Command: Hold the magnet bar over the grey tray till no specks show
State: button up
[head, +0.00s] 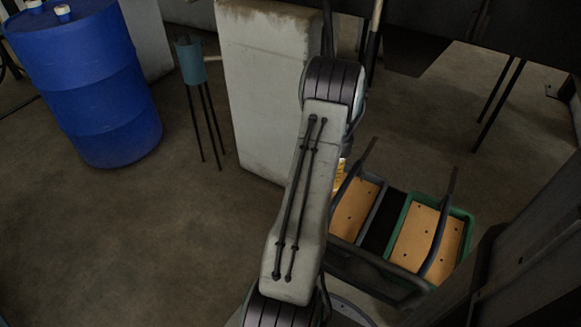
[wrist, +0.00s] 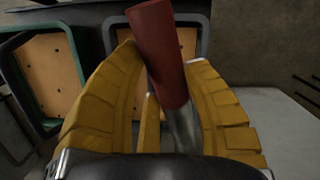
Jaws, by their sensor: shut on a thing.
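The magnet bar (wrist: 165,50), a red cylinder with a bare metal end, is tilted between the yellow fingers of my gripper (wrist: 162,66), which are shut on it. The grey tray (wrist: 206,35) lies beyond the bar in the wrist view, and the bar and fingers cover part of its tan floor. In the head view the grey tray (head: 374,212) is right of my arm, with a few small dark specks on its floor. My arm hides most of the gripper there; only a bit of yellow (head: 340,178) shows. The bar is hidden in that view.
A green-rimmed tray (head: 467,222) with a tan, dotted floor stands right of the grey one, both on a dark stand with raised bars. A pale block (head: 262,90) stands behind my arm. A blue drum (head: 85,80) and a tripod can (head: 190,62) are at left.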

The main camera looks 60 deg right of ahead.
jog(key=s+d+f+m, duration=0.1)
jog(key=s+f+m, duration=0.1)
jog(key=s, duration=0.7)
notch_tip(320, 180, down, 16)
jog(key=b, duration=1.3)
jog(key=shift+s+m, duration=0.15)
jog(key=shift+m, duration=0.25)
